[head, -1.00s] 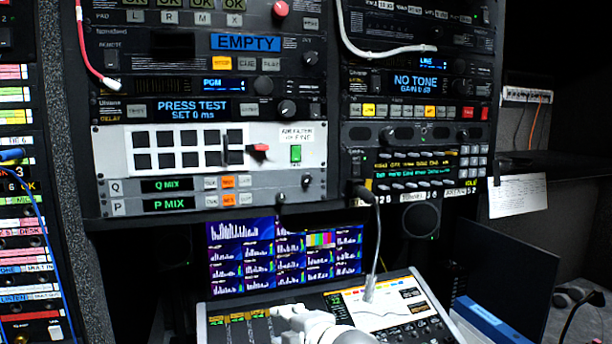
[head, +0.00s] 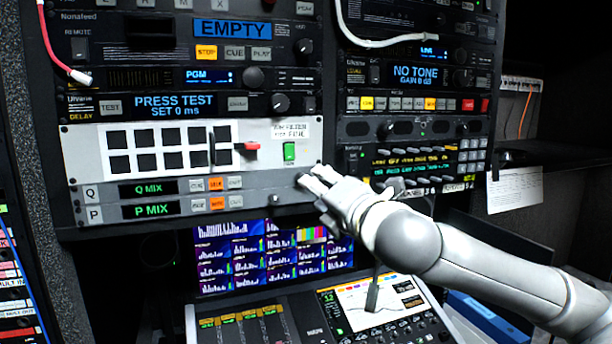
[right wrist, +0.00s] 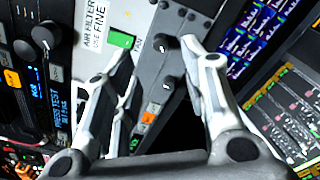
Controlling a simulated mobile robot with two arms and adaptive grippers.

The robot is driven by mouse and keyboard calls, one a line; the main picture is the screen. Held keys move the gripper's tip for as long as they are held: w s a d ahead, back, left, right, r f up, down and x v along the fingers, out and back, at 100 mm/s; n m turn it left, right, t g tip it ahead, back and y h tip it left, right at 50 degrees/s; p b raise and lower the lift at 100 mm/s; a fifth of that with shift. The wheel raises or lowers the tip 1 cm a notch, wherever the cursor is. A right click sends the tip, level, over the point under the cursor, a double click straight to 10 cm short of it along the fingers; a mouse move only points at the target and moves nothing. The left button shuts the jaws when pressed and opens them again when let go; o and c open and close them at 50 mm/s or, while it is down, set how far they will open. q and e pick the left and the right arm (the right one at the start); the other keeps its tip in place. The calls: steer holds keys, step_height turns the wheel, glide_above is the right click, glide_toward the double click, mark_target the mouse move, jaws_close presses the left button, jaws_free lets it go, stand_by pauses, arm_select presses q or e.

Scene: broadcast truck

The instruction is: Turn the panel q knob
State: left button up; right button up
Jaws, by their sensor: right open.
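The Q panel (head: 108,193) is the grey strip labelled Q with a green "Q MIX" display, under the white panel. In the right wrist view its dark round knob (right wrist: 162,45) shows between and beyond the fingertips, with a light pointer mark. My left gripper is out of view.
The P panel's knob (head: 276,199) is just below left. A green switch (head: 289,151) and a red-ended lever (head: 250,146) stick out of the white panel above. A mixing desk (head: 262,322) and monitor (head: 215,272) lie below. A white cable loops above right.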

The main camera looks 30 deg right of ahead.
steer(key=w+d+p, duration=0.1)
steer(key=w+p, duration=0.1)
steer(key=w, duration=0.5)
steer(key=shift+w+d+p, duration=0.25)
steer(key=shift+w+p, duration=0.1)
steer(key=shift+f, duration=0.1)
jaws_close()
